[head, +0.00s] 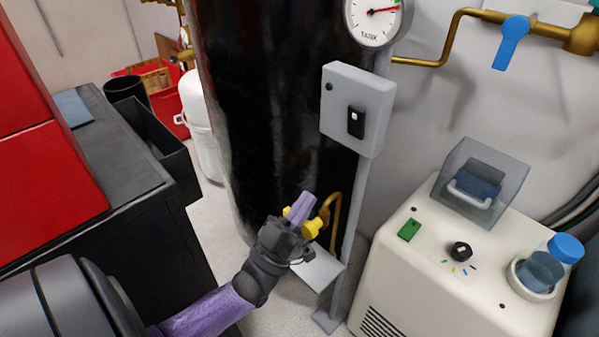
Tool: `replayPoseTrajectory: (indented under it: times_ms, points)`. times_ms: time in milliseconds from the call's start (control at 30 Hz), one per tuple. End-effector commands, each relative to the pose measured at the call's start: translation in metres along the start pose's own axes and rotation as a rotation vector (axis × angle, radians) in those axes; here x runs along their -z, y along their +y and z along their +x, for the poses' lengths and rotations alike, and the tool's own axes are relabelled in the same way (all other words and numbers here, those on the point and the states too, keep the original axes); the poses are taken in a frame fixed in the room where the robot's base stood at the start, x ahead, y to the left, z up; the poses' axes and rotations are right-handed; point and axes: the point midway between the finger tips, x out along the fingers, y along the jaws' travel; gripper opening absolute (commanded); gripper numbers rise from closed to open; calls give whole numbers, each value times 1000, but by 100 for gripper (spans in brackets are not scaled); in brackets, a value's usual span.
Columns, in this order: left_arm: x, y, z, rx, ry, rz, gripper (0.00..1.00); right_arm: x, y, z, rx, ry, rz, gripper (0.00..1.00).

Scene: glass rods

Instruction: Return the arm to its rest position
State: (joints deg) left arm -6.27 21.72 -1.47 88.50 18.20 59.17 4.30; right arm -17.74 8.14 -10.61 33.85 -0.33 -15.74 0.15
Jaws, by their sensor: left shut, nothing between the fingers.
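My left arm comes in from the lower left with purple and dark grey links. My left gripper (301,207) is shut with nothing in it. Its purple fingers point up and away, in front of the lower part of a tall black tank (265,110). A yellow fitting (319,222) on a brass pipe shows right beside and partly behind the fingers; I cannot tell whether they touch. My right gripper is not in view.
A grey switch box (357,110) and gauge (375,20) stand on a post right of the tank. A cream machine (400,280) with a blue-capped bottle (543,266) fills the lower right. A black bench (125,165) and red cabinet (50,180) stand left.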

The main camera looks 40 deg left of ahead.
Motion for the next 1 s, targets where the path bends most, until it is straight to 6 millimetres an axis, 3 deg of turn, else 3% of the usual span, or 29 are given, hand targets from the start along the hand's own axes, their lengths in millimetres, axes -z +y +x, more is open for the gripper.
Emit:
replayPoseTrajectory:
  times_ms: [167,600,667,700,767,800,867,933,1000]
  points:
    - [-2,0,-12,0,0,0,0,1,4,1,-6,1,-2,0]
    - [-3,0,-12,1,-8,0,0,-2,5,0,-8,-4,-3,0]
    - [-13,0,-17,7,-77,6,0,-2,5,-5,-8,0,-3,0]
    - [-27,1,-27,13,-181,14,0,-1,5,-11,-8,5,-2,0]
    - [-57,4,-57,24,-415,31,0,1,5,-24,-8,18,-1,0]
    - [-79,7,-88,29,-608,45,0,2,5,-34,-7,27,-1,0]
    - [-102,14,-148,27,-905,62,0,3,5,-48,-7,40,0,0]
    - [-112,24,-223,13,-1228,79,0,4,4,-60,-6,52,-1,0]
    - [-102,34,-297,-11,-1526,95,0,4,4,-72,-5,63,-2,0]
